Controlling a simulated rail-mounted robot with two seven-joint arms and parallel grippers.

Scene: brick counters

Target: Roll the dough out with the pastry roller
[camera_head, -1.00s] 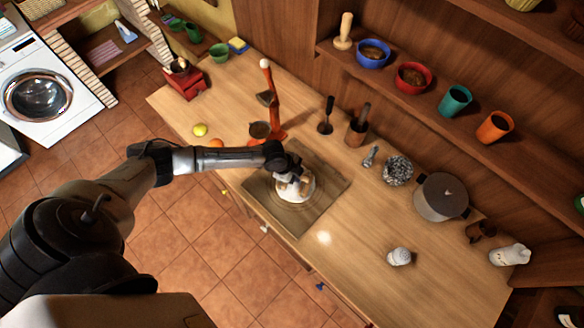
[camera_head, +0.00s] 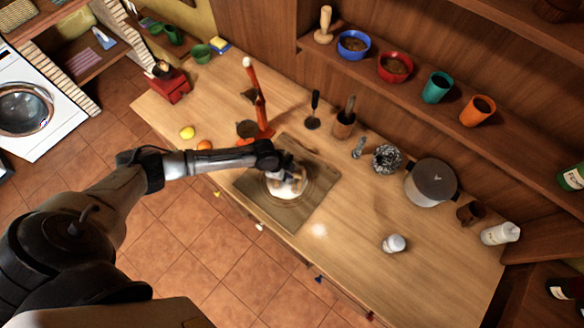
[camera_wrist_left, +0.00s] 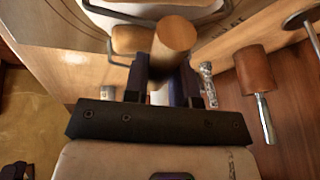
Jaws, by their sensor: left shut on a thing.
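The dough (camera_head: 291,191) is a pale round mass on the square wooden board (camera_head: 317,186) on the counter. My left gripper (camera_head: 284,171) is over the dough and hides part of it. In the left wrist view my left gripper (camera_wrist_left: 165,82) is shut on a round wooden handle (camera_wrist_left: 175,35), which I take to be the pastry roller's. Whether the roller touches the dough is hard to tell. My right gripper is out of view.
A red-orange stand (camera_head: 259,97) is beyond the board. Utensil holders, a wire ball (camera_head: 387,159), a grey pot (camera_head: 431,182) and a small white jar (camera_head: 394,243) are to the right. The counter nearer the jar is clear. A shelf (camera_head: 400,88) holds bowls and cups.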

